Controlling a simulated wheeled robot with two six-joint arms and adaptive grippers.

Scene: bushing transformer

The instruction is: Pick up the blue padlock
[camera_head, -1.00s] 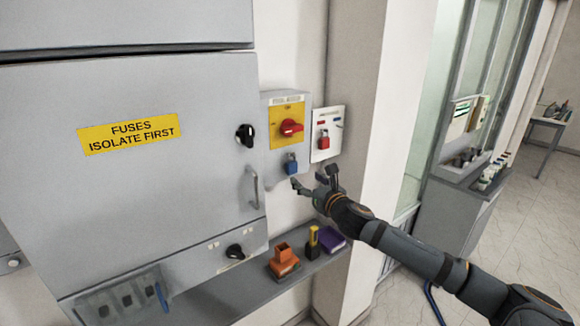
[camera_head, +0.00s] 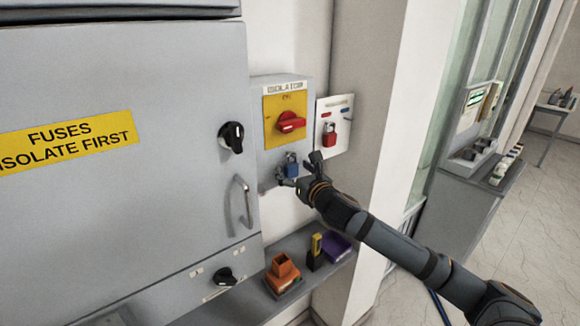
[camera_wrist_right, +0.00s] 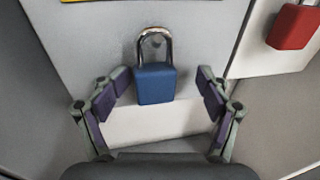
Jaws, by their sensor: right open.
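The blue padlock (camera_head: 292,170) hangs on the lower part of the grey isolator box, below the red rotary handle. In the right wrist view the blue padlock (camera_wrist_right: 155,84) hangs upright by its silver shackle, between my two open fingers. My right gripper (camera_head: 297,178) is at the padlock in the head view, and its fingers partly cover the spot. In the right wrist view my right gripper (camera_wrist_right: 164,88) is open, with a gap between each finger pad and the padlock. My left gripper is not in view.
A red padlock (camera_head: 329,134) hangs on a white panel (camera_head: 342,108) to the right; it also shows in the wrist view (camera_wrist_right: 292,27). The grey cabinet with its handle (camera_head: 242,203) stands left. Below, a shelf (camera_head: 240,300) holds an orange item (camera_head: 283,272) and a purple tray (camera_head: 337,246).

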